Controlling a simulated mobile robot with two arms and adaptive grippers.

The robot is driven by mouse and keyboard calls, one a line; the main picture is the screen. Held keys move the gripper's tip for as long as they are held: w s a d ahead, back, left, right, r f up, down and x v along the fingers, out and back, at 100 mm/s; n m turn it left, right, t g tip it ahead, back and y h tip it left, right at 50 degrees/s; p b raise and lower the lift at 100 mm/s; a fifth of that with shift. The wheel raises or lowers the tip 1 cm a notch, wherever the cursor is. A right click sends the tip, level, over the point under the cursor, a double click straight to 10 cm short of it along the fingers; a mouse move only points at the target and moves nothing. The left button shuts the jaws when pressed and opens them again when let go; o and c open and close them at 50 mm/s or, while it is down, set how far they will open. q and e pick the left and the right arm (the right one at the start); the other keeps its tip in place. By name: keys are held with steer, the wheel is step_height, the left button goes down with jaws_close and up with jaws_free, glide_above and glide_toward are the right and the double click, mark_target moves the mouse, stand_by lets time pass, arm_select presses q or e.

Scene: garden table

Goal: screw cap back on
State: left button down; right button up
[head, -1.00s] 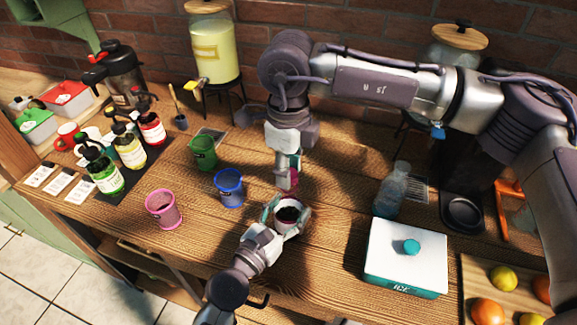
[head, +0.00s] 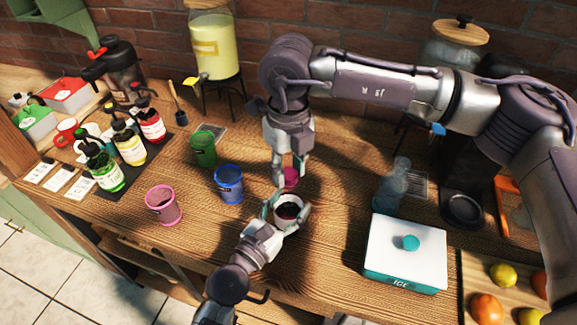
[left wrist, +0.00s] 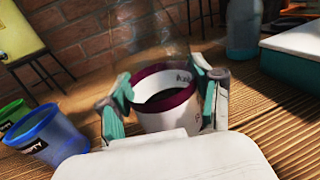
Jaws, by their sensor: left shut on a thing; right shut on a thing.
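A white cup-like container (head: 287,212) with a dark maroon rim stands near the middle of the table, its top open and dark inside. It also shows in the left wrist view (left wrist: 168,118). My left gripper (head: 284,212) is shut around its sides, with a teal-padded finger on each side. My right gripper (head: 290,170) points down from above, just behind the container. It is shut on a magenta cap (head: 291,178), which is partly hidden by the fingers. The cap is apart from the rim. A faint see-through shape rises above the container in the left wrist view.
Pink (head: 163,204), blue (head: 228,185) and green (head: 203,149) cups stand to the left. A white and teal ice box (head: 405,250) and a clear bottle (head: 393,184) stand to the right. Pump bottles (head: 129,147) are at far left.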

steer(key=m, duration=0.7)
steer(key=shift+m, duration=0.3)
steer(key=m, duration=1.3)
steer(key=shift+m, duration=1)
steer(key=shift+s+a+f+m, duration=0.1)
steer(key=shift+s+a+m, duration=0.1)
steer(key=shift+m, duration=0.6)
steer(key=shift+w+d+m, duration=0.1)
steer(key=shift+w+m, duration=0.05)
steer(key=shift+m, duration=0.95)
steer(key=shift+d, duration=0.1)
steer(key=o, duration=0.7)
